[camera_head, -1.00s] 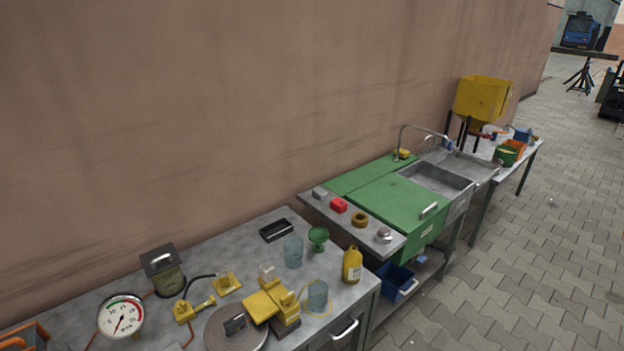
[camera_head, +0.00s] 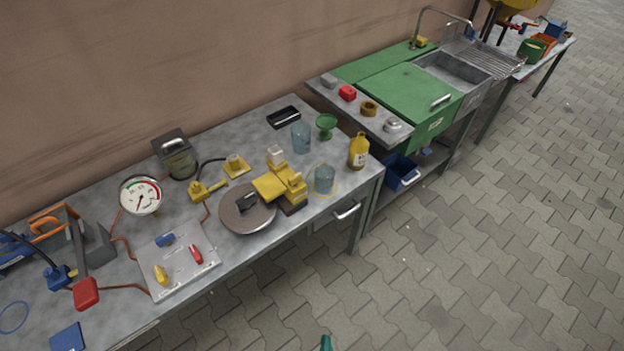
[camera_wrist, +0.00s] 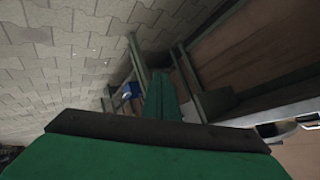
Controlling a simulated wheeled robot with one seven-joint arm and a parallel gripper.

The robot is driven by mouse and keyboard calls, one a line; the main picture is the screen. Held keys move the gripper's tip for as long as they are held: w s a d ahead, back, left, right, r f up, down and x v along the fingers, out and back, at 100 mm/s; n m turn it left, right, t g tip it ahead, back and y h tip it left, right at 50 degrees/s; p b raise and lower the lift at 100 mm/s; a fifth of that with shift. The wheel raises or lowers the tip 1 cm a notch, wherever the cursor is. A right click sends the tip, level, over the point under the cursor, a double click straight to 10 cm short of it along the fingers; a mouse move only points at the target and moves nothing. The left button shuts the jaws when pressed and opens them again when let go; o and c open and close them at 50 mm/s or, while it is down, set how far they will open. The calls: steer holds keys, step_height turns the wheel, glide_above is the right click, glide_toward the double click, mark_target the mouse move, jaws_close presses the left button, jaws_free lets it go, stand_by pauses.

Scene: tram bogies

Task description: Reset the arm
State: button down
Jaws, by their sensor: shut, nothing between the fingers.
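My gripper (camera_wrist: 162,97) shows in the wrist view as green fingers pressed together beyond a dark bar and a green body. It is shut and empty. It points past the paved floor toward the underside and legs of a bench. In the head view only a small teal tip (camera_head: 326,343) of my arm shows at the bottom edge, over the floor in front of the workbench. The rest of the arm is out of that view.
A grey workbench (camera_head: 240,262) runs along the wall, crowded with a gauge (camera_head: 141,195), a round plate (camera_head: 240,222), a yellow bottle (camera_head: 358,151) and other items. A green sink unit (camera_head: 405,100) stands beyond it. Paved floor (camera_head: 480,250) at the right is clear.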

steer(key=s+a+r+n+t, duration=0.1)
steer(key=s+r+n, duration=0.1)
steer(key=r, duration=0.6)
steer(key=s+a+r+n+t, duration=0.1)
steer(key=s+r+n+t, duration=0.1)
steer(key=r, duration=0.7)
steer(key=s+a+r+n+t, duration=0.2)
steer(key=s+r, duration=0.1)
steer(key=r, duration=0.6)
steer(key=shift+s+n, duration=0.35)
steer(key=shift+n, duration=0.05)
stand_by(1.2)
